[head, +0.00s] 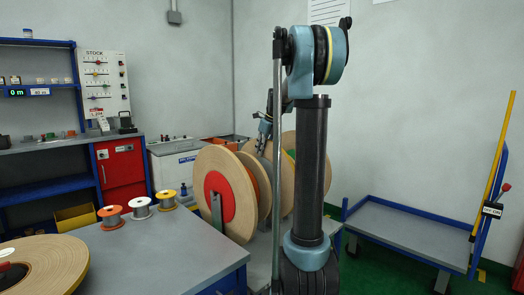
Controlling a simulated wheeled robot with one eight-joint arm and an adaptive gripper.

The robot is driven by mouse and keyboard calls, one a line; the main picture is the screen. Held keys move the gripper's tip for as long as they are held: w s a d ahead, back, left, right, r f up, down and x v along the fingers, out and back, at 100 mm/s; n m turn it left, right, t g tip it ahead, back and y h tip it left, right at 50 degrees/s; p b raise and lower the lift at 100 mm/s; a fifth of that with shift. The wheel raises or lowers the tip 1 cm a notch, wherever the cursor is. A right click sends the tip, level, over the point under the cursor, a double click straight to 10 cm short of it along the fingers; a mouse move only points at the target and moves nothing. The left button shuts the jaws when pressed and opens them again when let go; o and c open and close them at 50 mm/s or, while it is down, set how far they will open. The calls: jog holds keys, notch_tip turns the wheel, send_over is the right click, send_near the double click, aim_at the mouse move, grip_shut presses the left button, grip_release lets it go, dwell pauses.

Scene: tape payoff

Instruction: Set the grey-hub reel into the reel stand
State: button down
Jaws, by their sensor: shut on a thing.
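My gripper (264,132) is pointing down behind my arm column, small and partly hidden. It is shut at the upper rim of a large tan reel (262,172) in a row of upright reels. That reel's hub is hidden, so I cannot tell whether it is the grey-hub reel. A red-hub reel (240,196) stands in front of it, and another reel (289,146) with some green showing stands behind, partly covered by my arm. The reel stand shows as a grey upright (217,212) beside the red hub. Whether the gripped reel rests in the stand is hidden.
A grey table (172,262) at the front left bears a large flat reel (58,262) and small orange, white and yellow spools (141,208). A blue-edged cart (405,232) with a yellow pole stands right. A workbench and red cabinet (121,172) are behind at left.

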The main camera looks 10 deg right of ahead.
jog(key=shift+f, duration=0.2)
jog(key=c, duration=1.5)
grip_release()
jog(key=v, duration=1.2)
jog(key=shift+w, duration=0.1)
jog(key=shift+f, duration=0.1)
jog(key=s+f+n+h, duration=0.1)
jog(key=s+f+n, duration=0.8)
jog(key=s, duration=0.5)
jog(key=s+a+f+n+g, duration=0.1)
jog(key=s+f+n, duration=0.9)
jog(key=s+f, duration=0.2)
jog(key=s+f+n+h, duration=0.1)
jog(key=s+f+n, duration=0.9)
jog(key=s, duration=0.5)
jog(key=shift+s+a+f+h, duration=0.3)
jog(key=shift+s+a+f, duration=0.05)
jog(key=shift+f, duration=0.2)
